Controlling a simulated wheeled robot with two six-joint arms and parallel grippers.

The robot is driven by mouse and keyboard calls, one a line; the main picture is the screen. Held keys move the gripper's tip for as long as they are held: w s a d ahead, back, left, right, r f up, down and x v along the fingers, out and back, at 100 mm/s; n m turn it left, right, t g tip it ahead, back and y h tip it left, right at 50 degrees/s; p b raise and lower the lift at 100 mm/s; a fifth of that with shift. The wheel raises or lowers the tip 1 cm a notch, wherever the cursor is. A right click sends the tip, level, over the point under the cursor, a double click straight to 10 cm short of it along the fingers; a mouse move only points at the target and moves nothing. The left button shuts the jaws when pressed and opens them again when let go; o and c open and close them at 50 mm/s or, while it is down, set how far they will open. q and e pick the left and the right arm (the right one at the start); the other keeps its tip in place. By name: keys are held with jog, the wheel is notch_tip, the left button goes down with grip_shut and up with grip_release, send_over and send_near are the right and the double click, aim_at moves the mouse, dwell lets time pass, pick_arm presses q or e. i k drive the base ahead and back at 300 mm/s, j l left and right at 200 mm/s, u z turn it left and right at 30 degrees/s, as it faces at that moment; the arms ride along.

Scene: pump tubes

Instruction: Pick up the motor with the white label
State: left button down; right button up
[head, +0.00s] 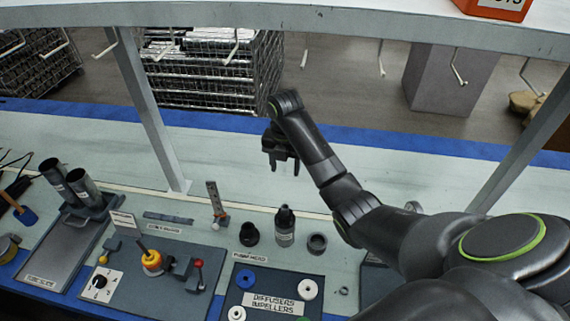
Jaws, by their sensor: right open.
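A dark upright motor-like cylinder with a narrower top and a pale label (285,226) stands on the bench at the middle, behind the mat with rings. My right gripper (284,166) hangs above and behind it in the picture, fingers pointing down, open and empty, apart from it. The label's print is too small to read. My left gripper is not in view.
A short black cup (249,234) and a dark ring (317,244) stand close on either side of the cylinder. An upright metal bracket (215,202) is to the left. Two dark tubes (83,187) stand at far left. A shelf (330,20) crosses the top.

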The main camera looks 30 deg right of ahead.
aim_at(284, 226)
jog(key=k, duration=1.5)
